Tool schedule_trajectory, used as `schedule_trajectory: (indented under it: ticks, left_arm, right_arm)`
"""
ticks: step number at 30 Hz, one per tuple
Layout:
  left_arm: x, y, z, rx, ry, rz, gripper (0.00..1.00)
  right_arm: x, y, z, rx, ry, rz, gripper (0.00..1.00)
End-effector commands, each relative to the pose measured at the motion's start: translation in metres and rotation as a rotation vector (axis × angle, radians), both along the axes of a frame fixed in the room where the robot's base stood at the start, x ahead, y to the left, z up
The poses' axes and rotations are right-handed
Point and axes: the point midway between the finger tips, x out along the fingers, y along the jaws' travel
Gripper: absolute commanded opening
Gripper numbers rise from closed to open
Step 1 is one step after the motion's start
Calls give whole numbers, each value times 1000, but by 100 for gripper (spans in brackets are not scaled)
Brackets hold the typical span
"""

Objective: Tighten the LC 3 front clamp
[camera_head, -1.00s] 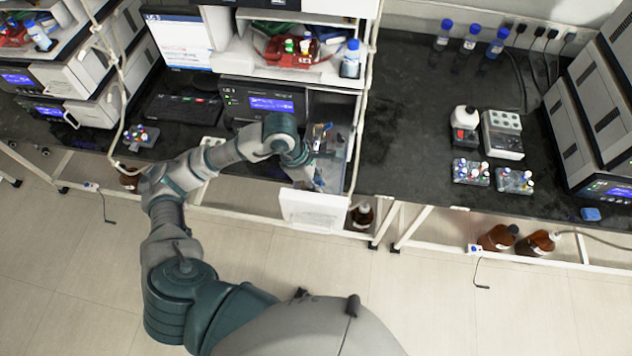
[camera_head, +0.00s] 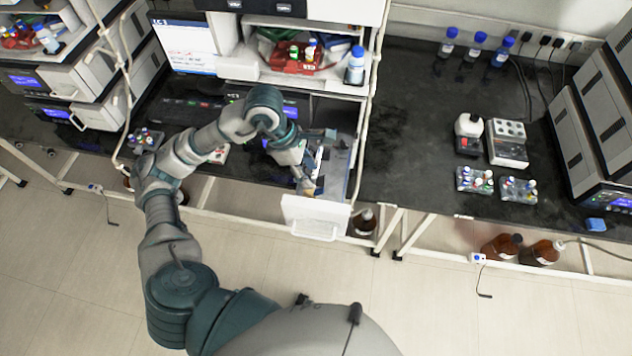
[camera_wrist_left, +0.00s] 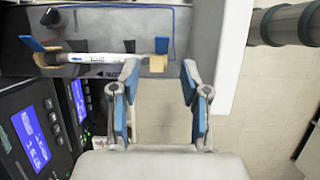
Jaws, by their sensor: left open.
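In the left wrist view, a white column (camera_wrist_left: 105,58) lies across an open compartment, with a tan fitting and a blue lever at each end. The clamp lever (camera_wrist_left: 162,46) at the right end, nearer the white front panel (camera_wrist_left: 236,45), stands upright. The other blue lever (camera_wrist_left: 32,44) is tilted. My left gripper (camera_wrist_left: 160,75) is open and empty, its blue-padded fingertips just below the right-end clamp; contact cannot be told. In the head view, my left gripper (camera_head: 306,184) is over the pulled-out drawer (camera_head: 316,216) and partly hides the column. My right gripper is not shown.
Lit instrument displays (camera_wrist_left: 30,138) stand left of the gripper in the wrist view. A shelf with a red tray (camera_head: 290,58) and a blue-capped bottle (camera_head: 354,68) overhangs behind the drawer. A white tube (camera_head: 366,110) runs down its right side. Bare bench (camera_head: 405,130) lies farther right.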

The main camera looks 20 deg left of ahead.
Motion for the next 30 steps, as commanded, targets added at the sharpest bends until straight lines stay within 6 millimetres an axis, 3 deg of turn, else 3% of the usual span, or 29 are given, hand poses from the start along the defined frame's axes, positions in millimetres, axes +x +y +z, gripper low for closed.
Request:
schedule_trajectory:
  ticks: [7,24,30]
  left_arm:
    - [-2,11,28,1,0,0,46]
    - [-2,11,30,1,2,-1,46]
    - [-3,11,59,0,-4,-1,46]
  right_arm:
    - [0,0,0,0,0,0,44]
    - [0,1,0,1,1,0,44]
    - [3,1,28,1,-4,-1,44]
